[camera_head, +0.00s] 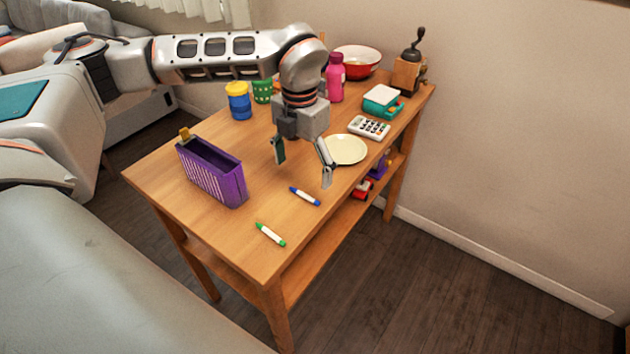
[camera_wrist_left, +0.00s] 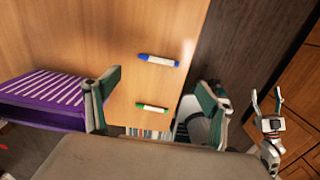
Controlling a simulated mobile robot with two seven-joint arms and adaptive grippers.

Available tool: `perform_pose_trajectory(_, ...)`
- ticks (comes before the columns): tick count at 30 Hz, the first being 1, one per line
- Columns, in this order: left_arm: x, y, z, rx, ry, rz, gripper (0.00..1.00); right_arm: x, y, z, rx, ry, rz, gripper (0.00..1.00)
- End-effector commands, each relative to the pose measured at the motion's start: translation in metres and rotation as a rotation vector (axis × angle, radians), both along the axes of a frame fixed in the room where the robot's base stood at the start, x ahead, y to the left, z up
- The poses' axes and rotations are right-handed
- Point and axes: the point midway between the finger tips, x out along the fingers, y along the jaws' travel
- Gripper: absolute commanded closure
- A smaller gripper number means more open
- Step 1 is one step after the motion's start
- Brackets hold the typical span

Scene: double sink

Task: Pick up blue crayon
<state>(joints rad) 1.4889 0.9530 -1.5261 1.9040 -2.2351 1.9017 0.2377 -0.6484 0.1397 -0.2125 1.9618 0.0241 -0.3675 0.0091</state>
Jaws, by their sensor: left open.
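The blue crayon (camera_head: 305,196), with a white band, lies on the wooden table (camera_head: 270,190) near its right edge. It also shows in the left wrist view (camera_wrist_left: 158,60), lying flat. My left gripper (camera_head: 303,168) is open and empty, pointing down above the table, a little behind the blue crayon in the head view. Its fingers stand apart at the bottom of the left wrist view, and the crayon lies beyond them. What looks like my right gripper (camera_wrist_left: 266,98) is at the right of the left wrist view, fingers apart, away from the table.
A green crayon (camera_head: 270,234) lies nearer the table's front corner. A purple basket (camera_head: 212,172) stands left of the crayons. A cream plate (camera_head: 346,149), calculator (camera_head: 368,127), pink bottle (camera_head: 335,78) and blue jar (camera_head: 239,101) are farther back. Bare wood surrounds the crayons.

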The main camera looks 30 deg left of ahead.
Motion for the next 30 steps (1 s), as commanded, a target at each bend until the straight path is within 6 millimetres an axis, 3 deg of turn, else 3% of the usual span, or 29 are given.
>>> perform_pose_trajectory(11,0.001,0.002,-0.034,0.001,0.002,0.002,0.18,0.000,0.000,0.003,0.000,0.000,0.000,0.38)
perform_pose_trajectory(19,0.002,0.004,-0.071,0.000,0.002,0.001,0.18,0.000,0.000,0.008,0.001,-0.002,0.000,0.38)
perform_pose_trajectory(29,0.003,0.004,-0.077,0.000,-0.001,0.000,0.18,0.001,0.000,0.008,0.001,-0.002,0.000,0.38)
perform_pose_trajectory(30,0.003,0.004,-0.077,0.000,-0.001,0.000,0.28,0.001,0.000,0.008,0.001,-0.002,0.000,0.38)
